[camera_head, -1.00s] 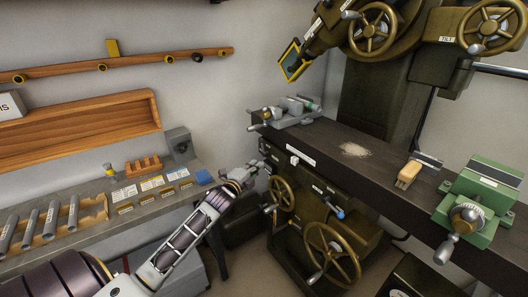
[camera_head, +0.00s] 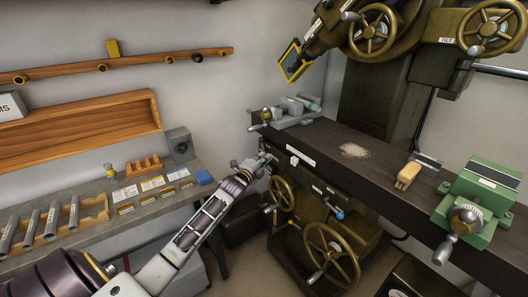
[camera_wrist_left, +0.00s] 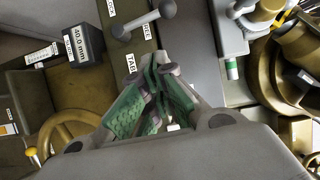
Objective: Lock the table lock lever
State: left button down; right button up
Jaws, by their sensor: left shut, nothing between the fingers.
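The table lock lever (camera_wrist_left: 143,21) is a grey bar with round ends. In the head view the left gripper (camera_head: 264,159) is at the left end of the milling machine's table (camera_head: 385,165). The lever cannot be made out clearly there. My right gripper is not in view.
A dark block marked 40.0 mm (camera_wrist_left: 83,45) sits left of the lever in the wrist view. Brass handwheels (camera_head: 331,253) stand out from the machine's front below the table. A green vise (camera_head: 478,205) is on the table's right. A workbench (camera_head: 95,190) is at left.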

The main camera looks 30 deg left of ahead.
pick_arm(q)
jog(key=w+a, duration=0.3)
jog(key=w, duration=0.2)
jog(key=shift+p, duration=0.3)
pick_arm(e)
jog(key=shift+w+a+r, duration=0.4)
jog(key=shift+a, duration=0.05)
pick_arm(q)
jog(key=shift+a+f, duration=0.1)
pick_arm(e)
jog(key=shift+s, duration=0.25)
pick_arm(q)
jog(key=shift+w, duration=0.15)
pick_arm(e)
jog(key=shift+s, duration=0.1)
pick_arm(q)
jog(key=shift+a+n, duration=0.15)
jog(key=shift+n, duration=0.15)
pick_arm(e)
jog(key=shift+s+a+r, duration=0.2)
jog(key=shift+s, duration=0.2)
pick_arm(q)
jog(key=shift+p, duration=0.3)
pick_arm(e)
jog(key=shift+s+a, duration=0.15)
